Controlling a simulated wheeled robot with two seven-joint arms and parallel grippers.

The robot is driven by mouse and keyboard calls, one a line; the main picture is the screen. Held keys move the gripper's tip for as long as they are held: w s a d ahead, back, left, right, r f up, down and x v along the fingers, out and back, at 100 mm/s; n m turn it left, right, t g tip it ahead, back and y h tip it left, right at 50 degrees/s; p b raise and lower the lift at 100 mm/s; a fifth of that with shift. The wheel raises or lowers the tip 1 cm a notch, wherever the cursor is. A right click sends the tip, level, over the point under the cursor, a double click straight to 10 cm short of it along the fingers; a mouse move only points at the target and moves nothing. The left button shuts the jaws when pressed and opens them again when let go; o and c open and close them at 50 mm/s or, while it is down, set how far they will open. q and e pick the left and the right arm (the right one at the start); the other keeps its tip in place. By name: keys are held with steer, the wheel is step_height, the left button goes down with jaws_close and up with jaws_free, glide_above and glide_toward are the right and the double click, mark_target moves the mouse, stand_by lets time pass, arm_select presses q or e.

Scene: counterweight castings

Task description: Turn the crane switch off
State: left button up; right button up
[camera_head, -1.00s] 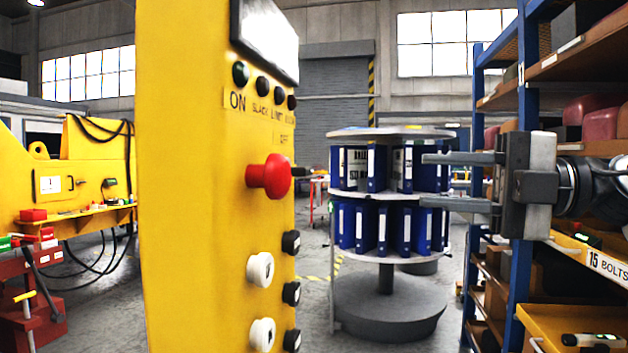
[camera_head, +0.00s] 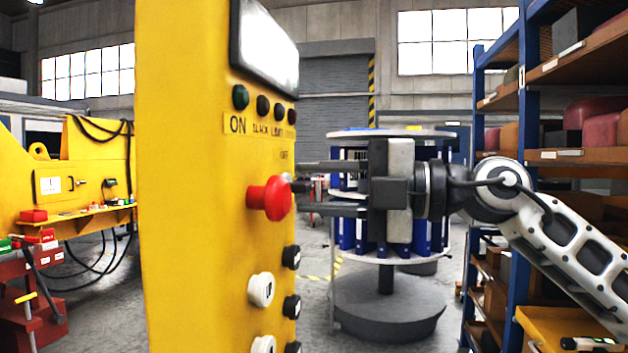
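A red mushroom-shaped knob (camera_head: 270,198) sticks out below the OFF label (camera_head: 285,155). A small dark switch part (camera_head: 300,186) shows just right of the red knob, at the panel's right edge. My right gripper (camera_head: 304,188) comes in from the right with its two fingers apart, one above and one below the level of this part. I cannot tell whether the fingers touch it. My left gripper is not in view.
White buttons (camera_head: 261,289) and black buttons (camera_head: 291,256) sit below the knob. A round rack of blue binders (camera_head: 355,235) stands behind my gripper. Blue-framed shelving (camera_head: 525,130) fills the right side. A yellow machine (camera_head: 85,170) stands at the left.

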steer(key=shift+w+a, duration=0.1)
steer(key=shift+a, duration=0.35)
jaws_close()
